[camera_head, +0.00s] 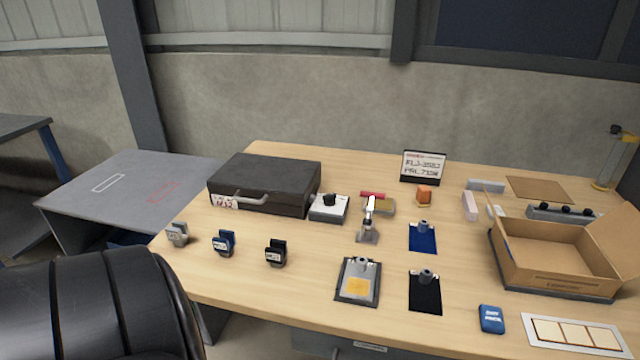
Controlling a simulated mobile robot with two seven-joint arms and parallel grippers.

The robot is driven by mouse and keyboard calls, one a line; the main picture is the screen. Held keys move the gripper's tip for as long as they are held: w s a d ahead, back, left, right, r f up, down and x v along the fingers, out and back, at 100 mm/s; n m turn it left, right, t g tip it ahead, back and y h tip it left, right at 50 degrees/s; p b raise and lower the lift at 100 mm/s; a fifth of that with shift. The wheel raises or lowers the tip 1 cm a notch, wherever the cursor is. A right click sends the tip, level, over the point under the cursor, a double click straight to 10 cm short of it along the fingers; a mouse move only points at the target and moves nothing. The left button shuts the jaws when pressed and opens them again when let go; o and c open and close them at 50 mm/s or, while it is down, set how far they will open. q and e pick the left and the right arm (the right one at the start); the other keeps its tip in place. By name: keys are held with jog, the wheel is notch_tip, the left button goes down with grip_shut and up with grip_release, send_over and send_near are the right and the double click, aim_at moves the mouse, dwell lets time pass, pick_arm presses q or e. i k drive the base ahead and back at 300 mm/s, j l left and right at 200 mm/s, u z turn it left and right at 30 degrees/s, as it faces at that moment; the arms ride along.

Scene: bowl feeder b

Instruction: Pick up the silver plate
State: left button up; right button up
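The silver plate (345,288) lies flat near the front middle of the wooden table. It has a small grey knob at its back edge, a yellow square on its face and a dark border. A blue plate (423,240) and a black plate (425,297) with similar knobs lie to its right. Neither of my grippers is in view. A large black rounded part, which looks like one of my arm links, fills the lower left corner.
A black case (262,184) stands at the back left of the table (215,283). Small silver (178,235), blue (224,243) and black (276,253) holders stand along the left front. An open cardboard box (555,272) is at right. A blue packet (491,319) lies at the front right.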

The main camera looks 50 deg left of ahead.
aim_at(359, 281)
jog(key=j+u, duration=0.1)
jog(key=j, duration=0.45)
jog(key=i+j, duration=0.15)
jog(key=j, duration=0.4)
jog(key=j+u, duration=0.15)
jog(key=j, duration=0.4)
jog(key=i, duration=0.05)
